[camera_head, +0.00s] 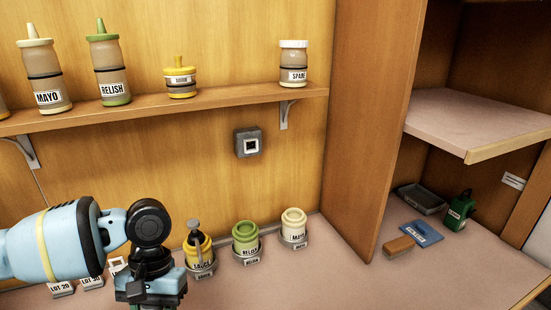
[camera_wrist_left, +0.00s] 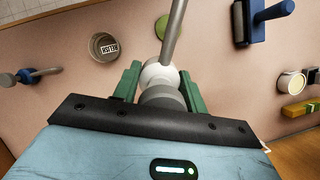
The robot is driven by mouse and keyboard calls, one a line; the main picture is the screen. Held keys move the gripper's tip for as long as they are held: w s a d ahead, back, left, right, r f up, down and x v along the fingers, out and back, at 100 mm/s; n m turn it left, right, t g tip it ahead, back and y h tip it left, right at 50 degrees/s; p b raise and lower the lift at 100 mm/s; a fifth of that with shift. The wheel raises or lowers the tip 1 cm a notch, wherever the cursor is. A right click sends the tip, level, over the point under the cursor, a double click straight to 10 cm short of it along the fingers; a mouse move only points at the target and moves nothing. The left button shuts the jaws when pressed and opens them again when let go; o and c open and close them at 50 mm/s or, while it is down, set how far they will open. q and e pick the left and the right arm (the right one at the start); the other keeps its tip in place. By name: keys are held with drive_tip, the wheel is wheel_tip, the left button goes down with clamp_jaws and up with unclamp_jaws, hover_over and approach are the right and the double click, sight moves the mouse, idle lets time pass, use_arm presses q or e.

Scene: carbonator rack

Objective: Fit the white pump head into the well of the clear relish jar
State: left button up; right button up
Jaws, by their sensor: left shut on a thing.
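My left gripper (camera_wrist_left: 158,82) is shut on a pump head (camera_wrist_left: 158,73) with a white, rounded collar between its green fingers. A grey rod (camera_wrist_left: 175,28) runs up from it in the left wrist view. In the head view my left gripper (camera_head: 150,288) is low at the left, and what it holds is not visible. A green jar labelled relish (camera_head: 245,235) stands in a metal holder on the counter, right of the gripper. A clear bottle with a green cap, also labelled relish (camera_head: 112,74), stands on the shelf. My right gripper is not in view.
A yellow jar (camera_head: 199,246) with a grey stem and a cream mayo jar (camera_head: 293,225) flank the green jar. The wall shelf (camera_head: 215,100) holds several bottles above. A wooden partition (camera_head: 368,130) stands right. The counter (camera_head: 335,275) is clear at front right.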

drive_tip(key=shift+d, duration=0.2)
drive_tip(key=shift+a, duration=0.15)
use_arm(q)
drive_tip(key=w+d+r+m, duration=0.1)
drive_tip(key=w+d+r, duration=0.3)
drive_tip(key=r, duration=0.6)
drive_tip(key=w+d+r+m+y, duration=0.1)
drive_tip(key=w+d+r, duration=0.3)
drive_tip(key=d+r, duration=0.4)
drive_tip(key=shift+d+r, duration=0.25)
drive_tip(key=shift+r, duration=0.75)
